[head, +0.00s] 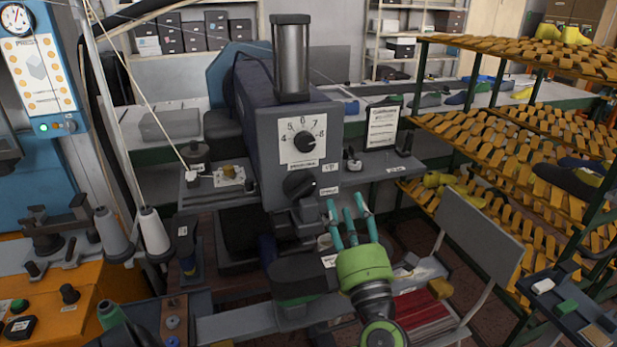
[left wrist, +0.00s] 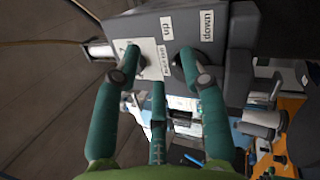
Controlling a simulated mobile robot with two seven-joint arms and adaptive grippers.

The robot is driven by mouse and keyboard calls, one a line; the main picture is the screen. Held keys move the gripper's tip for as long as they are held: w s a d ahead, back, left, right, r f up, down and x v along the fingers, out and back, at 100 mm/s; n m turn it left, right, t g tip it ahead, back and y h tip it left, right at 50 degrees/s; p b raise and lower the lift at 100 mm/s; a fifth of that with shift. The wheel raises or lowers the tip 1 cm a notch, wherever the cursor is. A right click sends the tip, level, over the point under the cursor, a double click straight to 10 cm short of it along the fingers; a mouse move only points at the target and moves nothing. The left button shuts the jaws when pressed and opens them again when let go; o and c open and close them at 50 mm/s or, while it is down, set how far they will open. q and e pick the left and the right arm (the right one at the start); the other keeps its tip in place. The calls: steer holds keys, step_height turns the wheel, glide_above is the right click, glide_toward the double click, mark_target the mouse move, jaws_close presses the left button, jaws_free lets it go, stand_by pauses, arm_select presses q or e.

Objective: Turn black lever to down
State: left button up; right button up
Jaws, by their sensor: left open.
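The black lever (head: 299,184) is a round dark knob with a bar-like grip on the front of the grey machine (head: 262,155), below the numbered dial (head: 305,141). Its exact setting is hard to read. My left gripper (head: 346,205) has three teal fingers, spread open and empty, in front of the machine, right of and below the lever. In the left wrist view the fingers (left wrist: 160,65) point at the panel, and one partly hides the lever. Contact cannot be told.
A metal cylinder (head: 291,57) stands on top of the machine. A wooden-slatted shoe rack (head: 480,140) is at right, with a grey chair (head: 480,232) before it. Thread cones (head: 152,232) and an orange bench (head: 60,290) are at left. A small shelf juts out beside the panel.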

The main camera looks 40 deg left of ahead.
mark_target(308, 187)
arm_select(q)
steer(key=a+n+g+p, duration=0.1)
steer(key=a, duration=0.1)
steer(key=a+r+n+g+h+p, duration=0.1)
steer(key=a+n+p, duration=0.1)
steer(key=a, duration=0.1)
steer(key=s+a+n+g+h+p, duration=0.1)
steer(key=a+n+g, duration=0.1)
steer(key=a, duration=0.1)
steer(key=shift+r, duration=0.4)
steer(key=shift+w+a+f+p, duration=0.15)
steer(key=shift+w+a+p, duration=0.05)
steer(key=shift+a+p, duration=0.2)
steer(key=shift+n, duration=0.3)
arm_select(e)
step_height(308, 187, up, 5)
steer(key=shift+a+r, duration=0.1)
steer(key=shift+r, duration=0.1)
arm_select(q)
jaws_close()
